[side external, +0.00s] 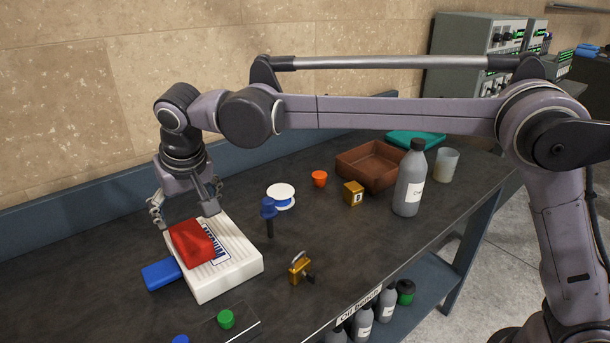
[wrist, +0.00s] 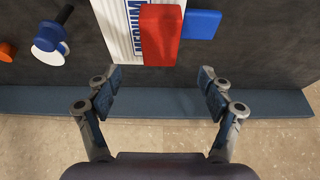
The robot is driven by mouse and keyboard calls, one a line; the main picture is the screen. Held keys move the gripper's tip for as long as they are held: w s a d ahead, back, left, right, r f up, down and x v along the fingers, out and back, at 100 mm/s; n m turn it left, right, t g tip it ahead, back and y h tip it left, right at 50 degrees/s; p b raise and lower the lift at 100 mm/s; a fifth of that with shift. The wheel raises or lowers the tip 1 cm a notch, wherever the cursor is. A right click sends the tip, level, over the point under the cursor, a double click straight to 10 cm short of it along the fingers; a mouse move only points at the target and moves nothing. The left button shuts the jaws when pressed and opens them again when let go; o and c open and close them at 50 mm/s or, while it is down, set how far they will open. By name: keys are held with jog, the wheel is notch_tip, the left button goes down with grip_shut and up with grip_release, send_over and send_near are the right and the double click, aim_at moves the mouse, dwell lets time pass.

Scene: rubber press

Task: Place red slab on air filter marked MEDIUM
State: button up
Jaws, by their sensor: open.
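The red slab (side external: 191,243) lies on top of the white air filter (side external: 236,265), toward its left side in the side external view. The filter's blue label reads MEDIUM and is partly covered by the slab in that view. In the wrist view the red slab (wrist: 160,35) lies beside the MEDIUM label on the filter (wrist: 104,12). My gripper (side external: 184,219) is open and empty, above and behind the slab. In the wrist view its fingers (wrist: 158,90) are spread wide, apart from the slab.
A blue block (side external: 160,274) lies beside the filter. The bench's raised back edge (wrist: 260,102) runs behind.

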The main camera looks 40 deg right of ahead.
jog(key=s+d+r, duration=0.1)
jog(key=s+d, duration=0.2)
jog(key=d, duration=0.4)
jog(key=s+d+r+t, duration=0.1)
jog(key=s+d, duration=0.2)
jog(key=d, duration=0.4)
jog(key=s+d+r, duration=0.1)
jog(key=s+d, duration=0.3)
jog(key=d, duration=0.3)
jog(key=s+d+f+t, duration=0.1)
jog(key=s+d+f, duration=0.8)
jog(key=s+d, duration=0.2)
jog(key=shift+s+t, duration=0.4)
jog(key=shift+s, duration=0.8)
